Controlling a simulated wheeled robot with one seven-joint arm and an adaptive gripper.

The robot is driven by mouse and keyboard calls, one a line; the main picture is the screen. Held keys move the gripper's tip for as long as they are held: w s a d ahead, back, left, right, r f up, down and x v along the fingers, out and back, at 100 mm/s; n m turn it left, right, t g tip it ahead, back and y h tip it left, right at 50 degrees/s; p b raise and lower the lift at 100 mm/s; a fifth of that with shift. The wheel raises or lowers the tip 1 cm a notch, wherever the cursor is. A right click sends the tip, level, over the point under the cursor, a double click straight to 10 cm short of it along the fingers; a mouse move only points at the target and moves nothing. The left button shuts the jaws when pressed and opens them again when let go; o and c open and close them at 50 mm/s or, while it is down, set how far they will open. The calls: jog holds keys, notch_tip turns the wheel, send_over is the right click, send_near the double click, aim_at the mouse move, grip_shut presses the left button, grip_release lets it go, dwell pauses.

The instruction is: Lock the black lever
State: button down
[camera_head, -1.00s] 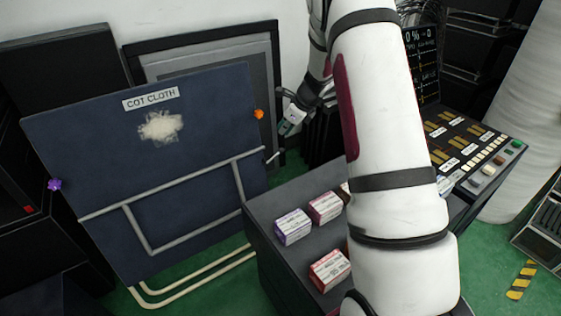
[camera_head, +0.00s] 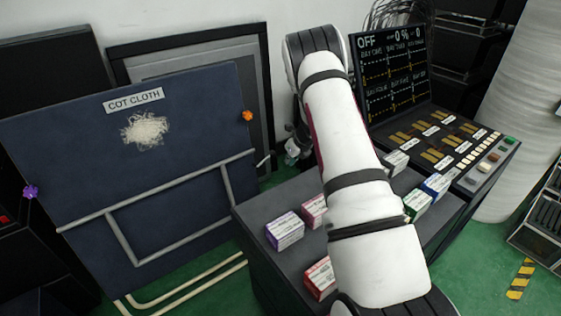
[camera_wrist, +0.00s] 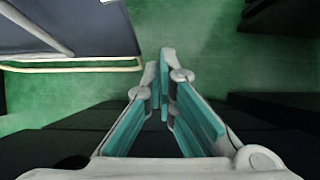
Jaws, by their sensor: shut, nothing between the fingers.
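I cannot make out a black lever for certain in either view. My gripper (camera_head: 292,151) is small and partly hidden by my arm in the head view, just right of the blue board. In the wrist view my gripper (camera_wrist: 160,62) has teal pads and its fingertips are together, with nothing between them. Green floor and dark shapes lie beyond the fingers. The blue board (camera_head: 190,195), labelled COT CLOTH, carries grey tubing. A short pale tip (camera_head: 263,161) sticks out at its right edge, a little left of and below my gripper, apparently apart from it.
A dark grey bench (camera_head: 253,215) with several small boxes stands below my arm. A console (camera_head: 478,152) with switches and a screen (camera_head: 388,75) is at right. Green floor (camera_head: 455,262) is open at lower right.

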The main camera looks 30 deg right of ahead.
jog(key=b+x, duration=0.3)
jog(key=x, duration=0.8)
jog(key=r, duration=0.1)
jog(key=w+r, duration=0.2)
jog(key=r, duration=0.1)
jog(key=shift+w+a+r, duration=0.1)
jog(key=shift+a+r, duration=0.05)
jog(key=shift+r, duration=0.2)
dwell(0.3)
